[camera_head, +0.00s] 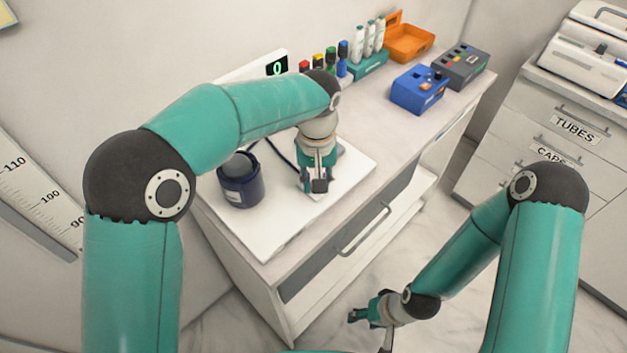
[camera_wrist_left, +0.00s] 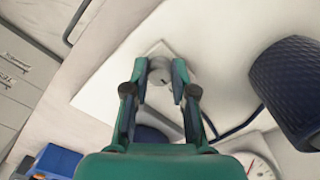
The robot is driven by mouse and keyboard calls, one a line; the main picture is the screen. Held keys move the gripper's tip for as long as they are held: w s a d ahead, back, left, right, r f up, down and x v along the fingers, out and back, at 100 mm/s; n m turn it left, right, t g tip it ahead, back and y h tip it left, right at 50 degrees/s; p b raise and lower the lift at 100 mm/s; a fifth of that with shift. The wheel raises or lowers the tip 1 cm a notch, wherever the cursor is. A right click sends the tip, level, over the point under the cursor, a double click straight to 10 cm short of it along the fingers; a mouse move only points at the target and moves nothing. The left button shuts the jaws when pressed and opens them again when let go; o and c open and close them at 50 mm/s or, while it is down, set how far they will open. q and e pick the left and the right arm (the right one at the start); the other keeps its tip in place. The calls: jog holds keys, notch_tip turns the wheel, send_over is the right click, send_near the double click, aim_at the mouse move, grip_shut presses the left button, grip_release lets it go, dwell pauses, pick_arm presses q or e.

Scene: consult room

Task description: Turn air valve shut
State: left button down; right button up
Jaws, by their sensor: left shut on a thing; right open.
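My left gripper (camera_head: 318,186) points down over a white board (camera_head: 262,247) on the cabinet top. In the left wrist view its fingers (camera_wrist_left: 161,82) are shut on a small round grey-metal valve knob (camera_wrist_left: 159,76), with one finger on each side. A pale square plate shows around the knob. In the head view the gripper hides the knob. My right gripper (camera_head: 358,316) is open and empty, low in front of the cabinet and away from the board.
A dark blue cylinder (camera_head: 240,186) stands on the board left of my left gripper. A dark hose and a round dial gauge (camera_wrist_left: 258,168) lie close by. Behind are coloured-cap tubes, white bottles, an orange bin (camera_head: 409,43), a blue box (camera_head: 420,90) and a grey box (camera_head: 460,66).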

pick_arm(q)
jog(key=shift+w+r, duration=0.15)
jog(key=shift+w, duration=0.05)
jog(key=c, duration=0.9)
grip_release()
jog(key=shift+c, duration=0.2)
notch_tip(320, 180, up, 12)
jog(key=shift+f, duration=0.2)
